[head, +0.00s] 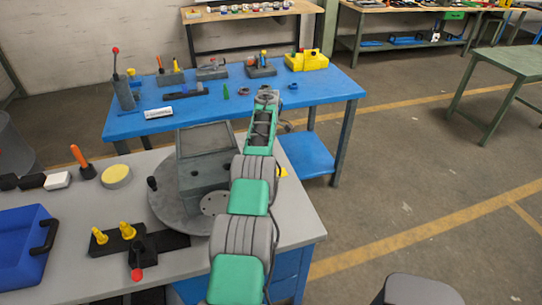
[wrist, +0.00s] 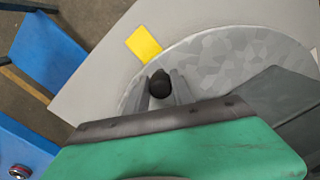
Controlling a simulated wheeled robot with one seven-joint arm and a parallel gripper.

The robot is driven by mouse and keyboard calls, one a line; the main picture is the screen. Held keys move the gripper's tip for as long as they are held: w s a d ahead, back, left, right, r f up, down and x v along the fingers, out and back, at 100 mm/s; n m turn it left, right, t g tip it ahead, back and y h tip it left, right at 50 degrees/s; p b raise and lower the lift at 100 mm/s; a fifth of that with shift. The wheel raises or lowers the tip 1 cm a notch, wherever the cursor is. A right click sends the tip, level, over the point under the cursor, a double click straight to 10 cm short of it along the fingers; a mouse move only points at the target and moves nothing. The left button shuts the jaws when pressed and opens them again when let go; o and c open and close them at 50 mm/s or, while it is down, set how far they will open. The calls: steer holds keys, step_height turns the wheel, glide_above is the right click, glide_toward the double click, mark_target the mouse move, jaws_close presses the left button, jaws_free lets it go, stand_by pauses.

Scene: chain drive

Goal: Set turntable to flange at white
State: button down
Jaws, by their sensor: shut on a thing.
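The turntable is a round grey plate (head: 165,212) on the near bench, with a dark grey housing (head: 205,176) on it. A pale round flange (head: 214,203) shows on the housing's near face. A black knob (head: 152,183) stands at the plate's left rim. In the wrist view my gripper (wrist: 162,86) is shut on another black knob (wrist: 160,83) at the plate's rim. A yellow marker (wrist: 143,44) lies on the bench beside this knob. A pale patch (wrist: 315,55), perhaps the white marker, shows at the right picture edge. In the head view my arm hides my gripper.
Yellow pegs (head: 127,231) on a black base, a blue tray (head: 22,250), a yellow disc (head: 116,176) and a white block (head: 57,180) occupy the near bench. A blue bench (head: 320,88) with tools stands behind. Open floor lies to the right.

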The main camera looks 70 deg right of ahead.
steer(key=shift+w, duration=0.1)
steer(key=c, duration=1.3)
jaws_free()
steer(key=shift+c, duration=0.2)
steer(key=shift+o, duration=1.3)
steer(key=shift+r, duration=0.1)
step_height(320, 180, up, 8)
steer(key=p, duration=0.4)
steer(key=shift+f, duration=0.2)
